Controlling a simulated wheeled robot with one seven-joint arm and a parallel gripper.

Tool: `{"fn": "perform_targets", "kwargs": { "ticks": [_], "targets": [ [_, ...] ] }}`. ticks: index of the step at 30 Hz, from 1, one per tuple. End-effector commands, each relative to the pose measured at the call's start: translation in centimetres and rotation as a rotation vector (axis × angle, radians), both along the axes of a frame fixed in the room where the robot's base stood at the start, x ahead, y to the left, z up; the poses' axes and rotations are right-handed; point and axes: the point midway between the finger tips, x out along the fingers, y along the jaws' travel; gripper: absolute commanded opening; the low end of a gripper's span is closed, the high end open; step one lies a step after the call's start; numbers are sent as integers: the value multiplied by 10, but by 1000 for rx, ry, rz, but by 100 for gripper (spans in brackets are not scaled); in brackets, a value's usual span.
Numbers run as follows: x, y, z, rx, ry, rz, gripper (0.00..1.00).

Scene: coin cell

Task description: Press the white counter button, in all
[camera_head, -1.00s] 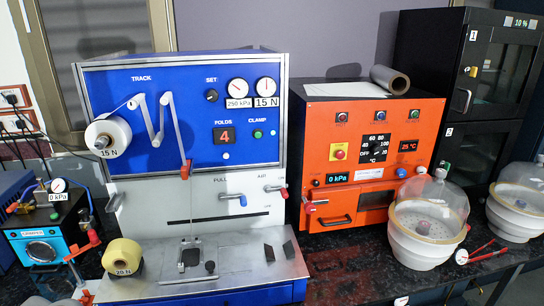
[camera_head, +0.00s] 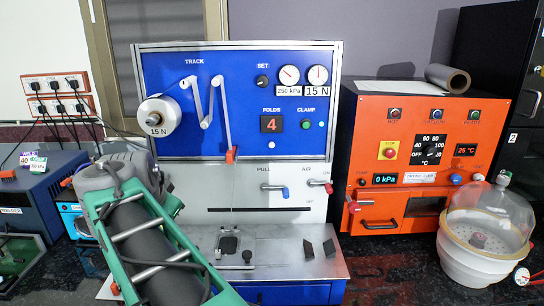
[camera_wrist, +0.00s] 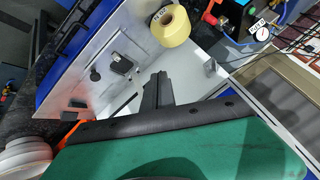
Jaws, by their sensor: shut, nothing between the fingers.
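The white counter button is a small round knob just under the red FOLDS display (camera_head: 271,124), which reads 4, on the blue panel (camera_head: 245,90) of the machine. My gripper (camera_wrist: 158,78) shows in the wrist view as dark fingers close together, shut and empty. It hangs over the machine's grey lower deck, and the white button cannot be made out in that view. In the head view my green and grey arm fills the lower left, and the fingertips cannot be made out.
A white 15 N roll (camera_head: 158,116) and red-tipped track levers stand out from the panel left of the display. Blue and red levers (camera_head: 285,192) project below. An orange oven (camera_head: 397,150) and glass-domed pot (camera_head: 487,235) stand right.

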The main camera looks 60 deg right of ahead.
Motion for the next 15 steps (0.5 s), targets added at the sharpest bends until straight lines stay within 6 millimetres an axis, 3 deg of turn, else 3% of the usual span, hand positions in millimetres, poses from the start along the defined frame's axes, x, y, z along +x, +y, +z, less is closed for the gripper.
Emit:
{"fn": "perform_targets", "kwargs": {
  "ticks": [1, 3, 7, 9, 12, 15],
  "targets": [
    [-8, -35, 1, 1, -67, -154, 0],
    [-25, -80, 13, -1, -173, -372, 0],
    [-71, -154, 34, -25, -389, -765, 0],
    [-100, -185, 43, -46, -499, -944, 0],
    [-134, -213, 52, -75, -627, -1134, 0],
    [-154, -226, 58, -97, -701, -1237, 0]
  ]
}}
